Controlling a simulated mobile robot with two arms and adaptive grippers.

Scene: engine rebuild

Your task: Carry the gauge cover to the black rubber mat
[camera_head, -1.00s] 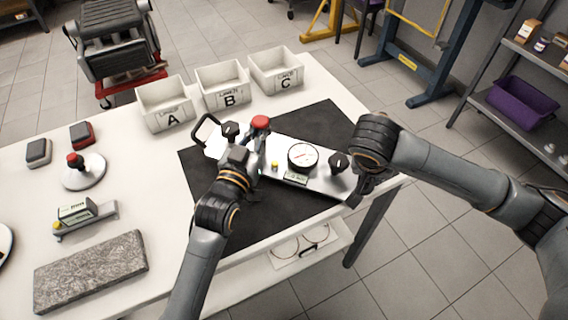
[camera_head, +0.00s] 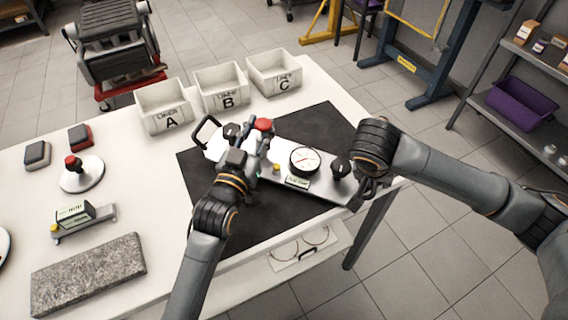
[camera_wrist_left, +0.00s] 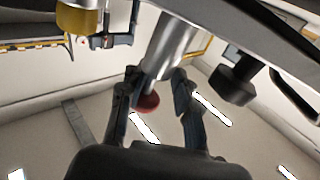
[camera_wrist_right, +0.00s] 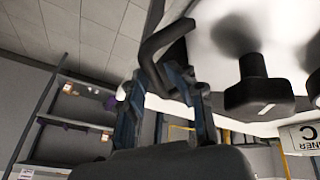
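The gauge cover (camera_head: 325,184) is a long silver plate with a round white dial, black knobs, a red-topped post and a black handle at each end. It lies over the black rubber mat (camera_head: 215,217) in the head view, its right end near the mat's right edge; I cannot tell whether it touches. My left gripper (camera_wrist_left: 158,88) is closed around the metal post below its red cap (camera_wrist_left: 148,103). My right gripper (camera_wrist_right: 162,80) is closed around the right black handle (camera_wrist_right: 163,40). The left handle (camera_head: 207,128) is free.
White bins A (camera_head: 163,107), B (camera_head: 221,88) and C (camera_head: 274,73) stand behind the mat. A grey stone block (camera_head: 88,273), a small boxed device (camera_head: 80,215) and a red-knobbed disc (camera_head: 82,176) are on the left.

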